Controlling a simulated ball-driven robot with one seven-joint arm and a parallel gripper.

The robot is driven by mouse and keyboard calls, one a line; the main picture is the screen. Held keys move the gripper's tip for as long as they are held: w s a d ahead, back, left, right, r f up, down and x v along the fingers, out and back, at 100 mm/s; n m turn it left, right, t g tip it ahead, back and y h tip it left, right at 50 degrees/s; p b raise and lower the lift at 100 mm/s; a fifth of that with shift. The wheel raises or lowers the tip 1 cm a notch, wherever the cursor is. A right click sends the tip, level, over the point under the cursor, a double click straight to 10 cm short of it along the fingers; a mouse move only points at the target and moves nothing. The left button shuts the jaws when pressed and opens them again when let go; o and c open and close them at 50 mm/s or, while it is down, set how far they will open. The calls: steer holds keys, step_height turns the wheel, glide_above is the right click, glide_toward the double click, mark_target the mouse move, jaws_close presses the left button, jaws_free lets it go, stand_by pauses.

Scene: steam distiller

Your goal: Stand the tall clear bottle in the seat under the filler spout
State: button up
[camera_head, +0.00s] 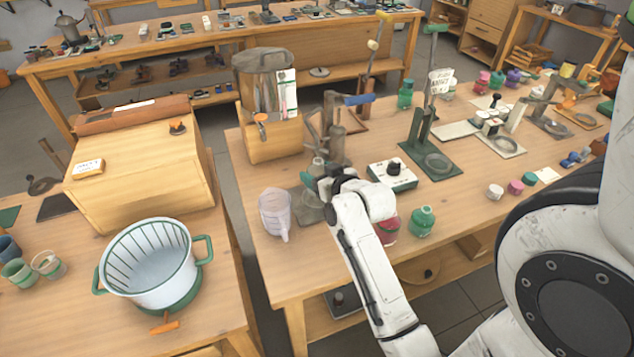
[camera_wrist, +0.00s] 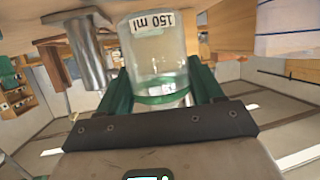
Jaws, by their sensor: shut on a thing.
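My gripper (camera_head: 322,184) is over the right table beside the filler stand (camera_head: 336,143). In the wrist view, its two green fingers (camera_wrist: 158,92) are shut on the clear bottle (camera_wrist: 155,50), one on each side. The bottle has a white "150 ml" label and a green band near the fingers. In the head view, my gripper and wrist partly hide the bottle, so I cannot tell whether its base touches anything. The seat under the spout cannot be made out clearly. A metal cylinder (camera_wrist: 86,52) is beside the bottle in the wrist view.
A white box with a black knob (camera_head: 392,174) and green (camera_head: 422,221) and red (camera_head: 388,230) jars are to the right. A striped pot (camera_head: 150,262) is on the left table.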

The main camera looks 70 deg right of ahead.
steer(key=shift+w+d+f, duration=0.15)
steer(key=shift+w+f, duration=0.2)
steer(key=shift+f, duration=1.55)
steer(key=shift+f, duration=0.2)
steer(key=o, duration=1.2)
steer(key=shift+r, duration=0.2)
steer(key=v, duration=1.2)
